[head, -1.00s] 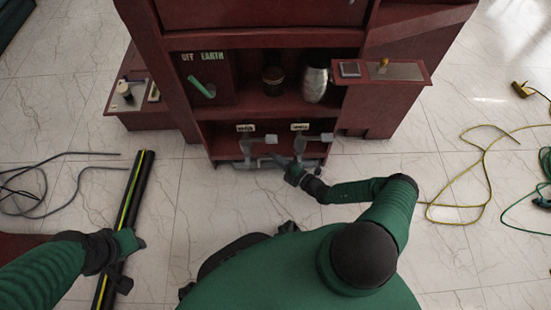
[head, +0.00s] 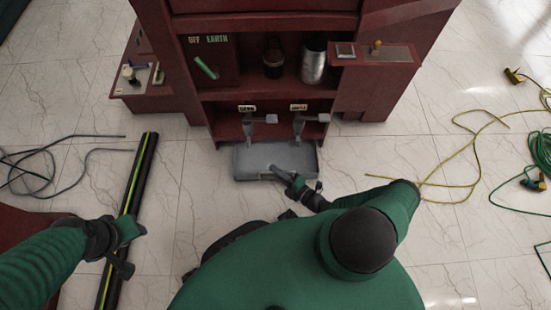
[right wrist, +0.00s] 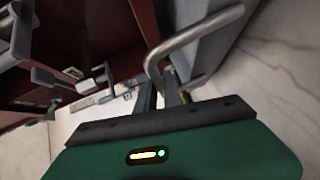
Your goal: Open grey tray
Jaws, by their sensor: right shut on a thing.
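The grey tray (head: 250,161) sticks out toward me at the bottom of the dark red cabinet (head: 215,120). Its inside shows from above and looks empty. My right gripper (head: 276,172) is at the middle of the tray's front edge, shut on the tray's handle. In the right wrist view the bent metal handle (right wrist: 165,50) passes by the fingers of the gripper (right wrist: 172,95), with the tray's grey front (right wrist: 210,40) beyond. My left gripper (head: 130,245) is at the lower left by a black pole; its fingers are too unclear to judge.
Two grey levers (head: 249,125) under small labels stand just above the tray. A shelf holds a dark jar (head: 273,62) and a metal cylinder (head: 313,62). A black pole with a yellow-green stripe (head: 138,180) is at left. Cables (head: 470,160) lie at right. Floor before the tray is clear.

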